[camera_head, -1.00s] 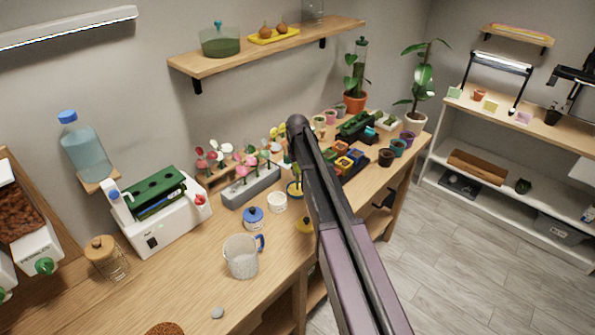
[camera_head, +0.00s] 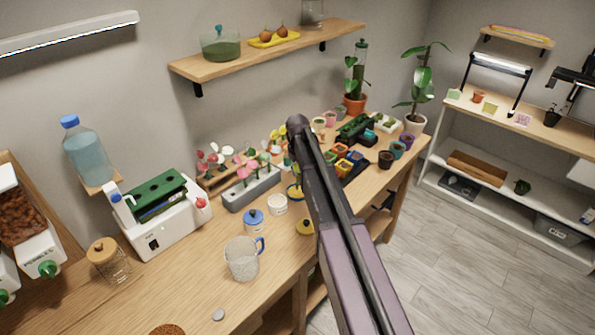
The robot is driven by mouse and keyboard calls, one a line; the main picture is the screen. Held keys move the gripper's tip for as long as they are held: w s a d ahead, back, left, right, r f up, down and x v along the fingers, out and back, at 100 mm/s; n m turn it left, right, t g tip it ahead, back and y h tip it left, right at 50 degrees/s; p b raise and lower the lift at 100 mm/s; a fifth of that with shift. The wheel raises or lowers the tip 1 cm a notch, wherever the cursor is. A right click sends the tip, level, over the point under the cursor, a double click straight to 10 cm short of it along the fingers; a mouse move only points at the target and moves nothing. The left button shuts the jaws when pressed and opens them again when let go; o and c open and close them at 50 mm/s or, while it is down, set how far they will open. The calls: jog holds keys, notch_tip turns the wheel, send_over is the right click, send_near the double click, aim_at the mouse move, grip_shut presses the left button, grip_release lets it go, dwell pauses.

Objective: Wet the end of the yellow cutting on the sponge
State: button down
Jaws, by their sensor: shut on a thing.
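My arm reaches up across the middle of the view, its dark joint high over the workbench. My gripper is not visible; the arm hides it, so what it holds cannot be seen. A small blue-rimmed dish with yellow in it (camera_head: 294,192) stands on the bench just left of my arm, partly covered by it; it may hold the sponge, but I cannot tell. Yellow flower heads (camera_head: 276,134) show behind, left of the arm's joint. I cannot tell which one is the yellow cutting. Pink and white cuttings stand in a grey trough (camera_head: 252,190).
A clear mug (camera_head: 242,259), a blue-lidded jar (camera_head: 253,219) and a white cup (camera_head: 278,205) stand near the dish. A white machine with a green top (camera_head: 163,226) is on the left. Colourful pots (camera_head: 346,158) crowd the right. The front left bench is mostly clear.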

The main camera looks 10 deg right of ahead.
jog(key=shift+r+p, duration=2.65)
jog(key=shift+r, duration=0.2)
jog(key=shift+f+b, duration=0.35)
jog(key=shift+b, duration=0.05)
